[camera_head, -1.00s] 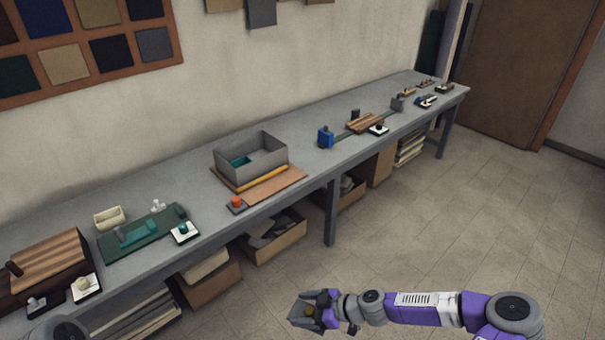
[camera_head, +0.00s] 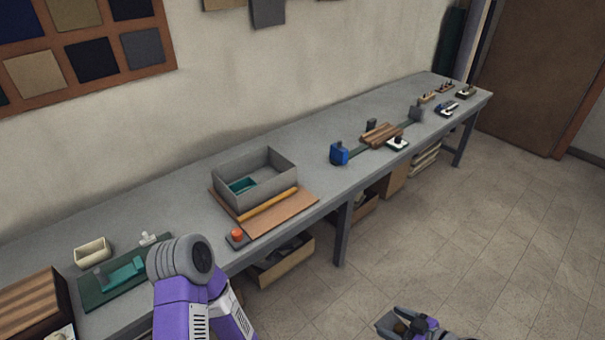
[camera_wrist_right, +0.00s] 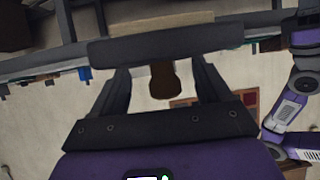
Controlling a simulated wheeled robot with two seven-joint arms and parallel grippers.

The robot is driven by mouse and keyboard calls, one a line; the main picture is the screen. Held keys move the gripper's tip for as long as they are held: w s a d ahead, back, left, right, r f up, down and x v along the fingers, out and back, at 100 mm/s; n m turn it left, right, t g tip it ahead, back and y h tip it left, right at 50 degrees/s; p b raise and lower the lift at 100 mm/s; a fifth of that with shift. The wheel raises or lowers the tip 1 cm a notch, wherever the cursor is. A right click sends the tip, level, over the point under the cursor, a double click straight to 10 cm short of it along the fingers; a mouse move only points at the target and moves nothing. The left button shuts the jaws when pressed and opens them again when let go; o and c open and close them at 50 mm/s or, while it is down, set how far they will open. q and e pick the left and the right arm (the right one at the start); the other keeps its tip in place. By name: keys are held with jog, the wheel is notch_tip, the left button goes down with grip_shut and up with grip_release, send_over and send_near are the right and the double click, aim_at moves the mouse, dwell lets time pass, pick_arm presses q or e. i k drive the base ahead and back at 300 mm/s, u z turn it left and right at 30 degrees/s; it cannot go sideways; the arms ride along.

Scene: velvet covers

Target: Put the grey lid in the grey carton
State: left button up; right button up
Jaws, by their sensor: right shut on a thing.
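The grey carton (camera_head: 269,192) is an open box on the workbench, left of centre in the head view, with a teal patch inside on its floor. My right gripper (camera_head: 404,325) is low at the bottom right of the head view, in front of the bench and well away from the carton. It is shut on what looks like the grey lid (camera_head: 386,324). In the right wrist view the lid is a dark grey slab (camera_wrist_right: 165,43) across the fingers, with a brown knob (camera_wrist_right: 164,82) between them. My left arm shows at the lower left, but its gripper is not in view.
The carton stands on a tan board (camera_head: 294,208) with a yellow-orange bar (camera_head: 268,205) along its front. An orange-topped item (camera_head: 237,235) is at the bench edge. A teal piece on a green mat (camera_head: 90,293) and a cream tray (camera_head: 93,252) lie left. A blue block (camera_head: 339,153) stands right.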

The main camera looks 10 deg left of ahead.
aim_at(265, 179)
jog(key=u, duration=0.2)
jog(key=i, duration=1)
jog(key=u, duration=0.65)
